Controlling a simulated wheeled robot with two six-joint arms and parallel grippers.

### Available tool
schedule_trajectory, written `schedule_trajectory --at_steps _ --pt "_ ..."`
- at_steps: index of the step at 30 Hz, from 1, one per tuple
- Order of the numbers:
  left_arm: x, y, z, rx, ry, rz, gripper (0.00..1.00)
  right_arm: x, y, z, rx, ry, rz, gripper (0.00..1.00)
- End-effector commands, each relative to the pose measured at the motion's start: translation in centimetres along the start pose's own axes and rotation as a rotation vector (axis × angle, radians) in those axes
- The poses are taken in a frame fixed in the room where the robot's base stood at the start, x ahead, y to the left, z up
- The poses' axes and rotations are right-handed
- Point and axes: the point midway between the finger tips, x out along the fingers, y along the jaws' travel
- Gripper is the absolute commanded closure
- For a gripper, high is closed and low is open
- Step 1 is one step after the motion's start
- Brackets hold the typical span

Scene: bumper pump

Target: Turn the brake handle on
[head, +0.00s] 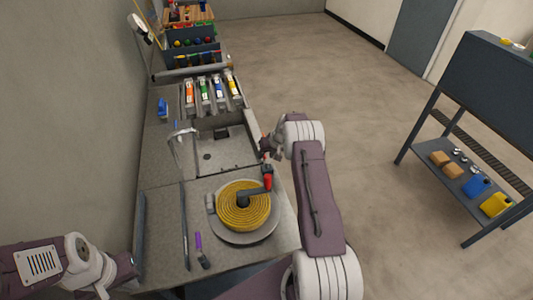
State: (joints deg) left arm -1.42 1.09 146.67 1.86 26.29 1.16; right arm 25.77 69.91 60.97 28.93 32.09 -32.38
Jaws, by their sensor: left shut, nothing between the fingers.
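A hose reel with coiled yellow hose (232,214) lies on a round grey plate at the near end of the counter. A black arm runs from its hub to a red upright handle (267,181) at the reel's upper right; I cannot tell if this is the brake handle. My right gripper (267,148) is beyond the red handle, by the sink's right edge, apart from it; its finger gap is too small to tell. My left gripper (128,268) is low at the left, shut and empty, away from the reel; its fingertips are hard to make out.
A purple-handled tool (200,248) and a long dark bar (184,225) lie left of the reel. A sink (225,155) and a rack of coloured bottles (211,92) are beyond. A shelf unit (475,185) stands at the right, with open floor between.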

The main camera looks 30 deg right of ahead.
Motion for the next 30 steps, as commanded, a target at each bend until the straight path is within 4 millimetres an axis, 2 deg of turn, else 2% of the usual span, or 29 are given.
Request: schedule_trajectory --at_steps 7,8,9,12,30 --pt "-0.01 0.00 0.01 0.000 0.000 0.000 1.00 0.23 -0.02 0.04 0.000 -0.001 0.000 0.63" --pt "-0.01 0.00 0.00 0.000 0.000 0.000 1.00 0.23 -0.02 0.04 0.000 -0.001 0.000 0.66" --pt "-0.01 0.00 0.00 0.000 0.000 0.000 1.00 0.22 -0.02 0.04 0.000 -0.001 0.000 0.77" --pt "-0.01 0.00 0.00 0.000 0.000 0.000 1.00 0.21 -0.02 0.04 0.000 -0.001 0.000 1.00" --pt "-0.02 0.00 0.00 0.000 0.000 0.000 1.00 0.17 -0.02 0.01 -0.001 0.000 0.000 1.00"
